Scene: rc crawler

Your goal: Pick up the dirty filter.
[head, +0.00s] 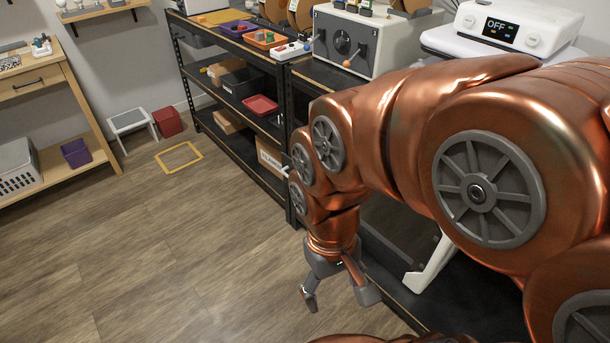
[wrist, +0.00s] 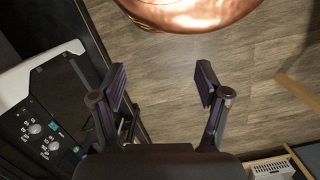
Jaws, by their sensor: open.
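I cannot pick out the dirty filter in either view. My gripper (head: 338,296) hangs low beside the black shelving in the head view, pointing down over the wooden floor. Its two fingers are spread apart. In the wrist view my gripper (wrist: 162,85) shows both fingers open, with nothing but bare floor between them.
Black shelving (head: 236,145) holds a red tray (head: 260,105) and boxes. A grey machine (head: 352,40) and a white device reading OFF (head: 502,28) stand on top. A yellow frame outline (head: 180,158), red box (head: 167,122) and white stool (head: 132,120) are on the floor. Mid-floor is clear.

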